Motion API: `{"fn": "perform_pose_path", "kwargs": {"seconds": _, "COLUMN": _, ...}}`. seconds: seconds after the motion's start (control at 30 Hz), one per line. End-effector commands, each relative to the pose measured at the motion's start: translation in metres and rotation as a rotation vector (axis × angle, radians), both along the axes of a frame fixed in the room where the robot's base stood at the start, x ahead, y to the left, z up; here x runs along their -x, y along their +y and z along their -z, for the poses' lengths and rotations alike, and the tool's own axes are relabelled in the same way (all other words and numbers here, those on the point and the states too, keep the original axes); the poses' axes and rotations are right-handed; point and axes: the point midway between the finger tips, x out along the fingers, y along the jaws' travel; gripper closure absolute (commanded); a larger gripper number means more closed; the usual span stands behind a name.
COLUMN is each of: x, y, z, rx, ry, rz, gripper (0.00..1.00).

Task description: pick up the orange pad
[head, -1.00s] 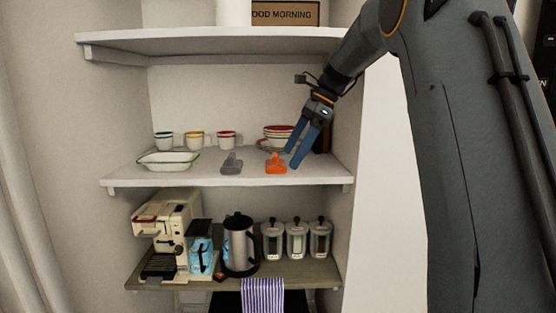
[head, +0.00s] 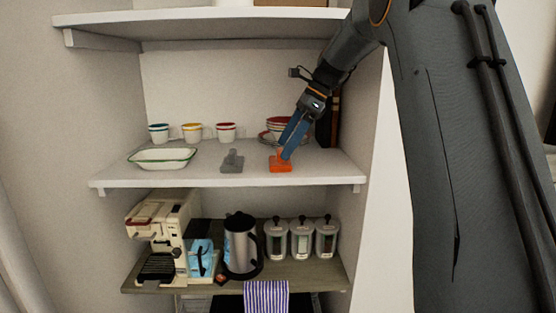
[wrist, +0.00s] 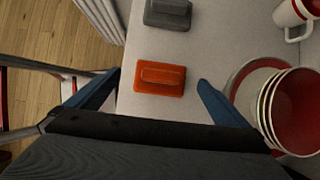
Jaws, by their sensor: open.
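The orange pad (head: 280,166) lies on the white middle shelf, near its front edge and right of the grey pad (head: 232,163). It is a flat block with a raised grip on top, seen clearly in the wrist view (wrist: 160,78). My gripper (head: 286,155) has blue fingers and reaches down from the upper right, close over the orange pad. In the wrist view my gripper (wrist: 158,88) is open and empty, with one finger on each side of the pad and visible gaps between. The head view partly hides the pad behind the fingers.
Stacked red-rimmed bowls (wrist: 292,108) stand close beside the right finger in the wrist view. Several cups and a white dish (head: 162,158) stand farther left on the middle shelf (head: 205,177). The upper shelf (head: 200,22) hangs above. Bare shelf surrounds the pads.

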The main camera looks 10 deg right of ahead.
Motion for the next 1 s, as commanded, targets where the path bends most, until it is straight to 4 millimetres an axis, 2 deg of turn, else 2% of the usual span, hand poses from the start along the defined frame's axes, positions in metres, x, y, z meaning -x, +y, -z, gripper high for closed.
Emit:
{"fn": "perform_pose_path", "kwargs": {"seconds": 0.33, "x": -0.006, "y": 0.019, "z": 0.034, "rx": -0.002, "ry": 0.004, "rz": -0.003, "gripper": 0.00}}
{"fn": "perform_pose_path", "kwargs": {"seconds": 0.63, "x": -0.007, "y": 0.022, "z": 0.041, "rx": -0.001, "ry": 0.000, "rz": -0.005, "gripper": 0.00}}
{"fn": "perform_pose_path", "kwargs": {"seconds": 0.67, "x": -0.007, "y": 0.022, "z": 0.041, "rx": 0.000, "ry": 0.001, "rz": -0.005, "gripper": 0.02}}
{"fn": "perform_pose_path", "kwargs": {"seconds": 0.9, "x": -0.007, "y": 0.022, "z": 0.041, "rx": 0.000, "ry": 0.000, "rz": -0.006, "gripper": 0.42}}
{"fn": "perform_pose_path", "kwargs": {"seconds": 1.0, "x": -0.007, "y": 0.022, "z": 0.040, "rx": 0.000, "ry": 0.000, "rz": -0.006, "gripper": 0.48}}
